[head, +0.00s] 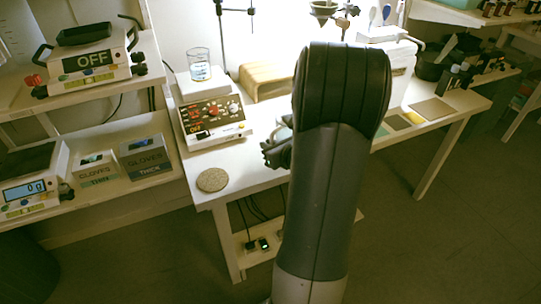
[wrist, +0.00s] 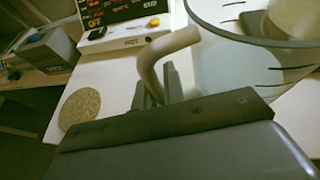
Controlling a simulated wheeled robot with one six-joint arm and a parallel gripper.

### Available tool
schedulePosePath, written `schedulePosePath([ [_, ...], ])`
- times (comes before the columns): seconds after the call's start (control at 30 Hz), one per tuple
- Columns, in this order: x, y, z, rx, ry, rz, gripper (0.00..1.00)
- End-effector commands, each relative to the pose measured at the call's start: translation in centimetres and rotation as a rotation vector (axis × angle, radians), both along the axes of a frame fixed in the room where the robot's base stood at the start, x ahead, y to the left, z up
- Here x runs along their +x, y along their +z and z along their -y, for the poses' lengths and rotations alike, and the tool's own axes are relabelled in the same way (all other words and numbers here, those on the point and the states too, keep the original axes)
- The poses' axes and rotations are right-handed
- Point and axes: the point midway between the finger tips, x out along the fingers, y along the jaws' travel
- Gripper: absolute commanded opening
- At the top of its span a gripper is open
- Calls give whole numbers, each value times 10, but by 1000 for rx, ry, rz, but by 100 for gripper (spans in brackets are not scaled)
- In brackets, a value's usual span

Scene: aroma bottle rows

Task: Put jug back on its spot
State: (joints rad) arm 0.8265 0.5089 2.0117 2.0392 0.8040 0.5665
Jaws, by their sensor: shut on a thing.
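The clear jug (wrist: 235,50) with dark measuring marks fills the upper right of the wrist view. My gripper (wrist: 165,88) is shut on its pale handle (wrist: 172,48). The jug is held over or near the white bench; its base is out of view there. In the head view my arm hides nearly all of the jug, and only part of my gripper (head: 276,152) shows left of the arm. A round speckled cork mat (head: 212,180) lies bare at the bench's front left corner; it also shows at left in the wrist view (wrist: 78,107).
A hotplate (head: 213,118) with a glass beaker (head: 199,68) stands behind the cork mat. Flat square mats (head: 433,110) lie on the bench (head: 255,178) at right. Shelves at left hold glove boxes (head: 146,157) and scales (head: 30,185). A wooden stand (head: 265,78) is at the back.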

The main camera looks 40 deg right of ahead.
Motion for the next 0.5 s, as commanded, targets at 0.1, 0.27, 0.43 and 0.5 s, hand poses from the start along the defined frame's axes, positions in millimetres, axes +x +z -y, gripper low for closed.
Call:
schedulePosePath([
  [0.1,0,-21,0,3,1,-2,0],
  [0.27,0,-29,0,0,0,0,0],
  [0.43,0,-28,0,-1,0,1,0],
  [0.5,0,-30,0,-1,0,1,0],
])
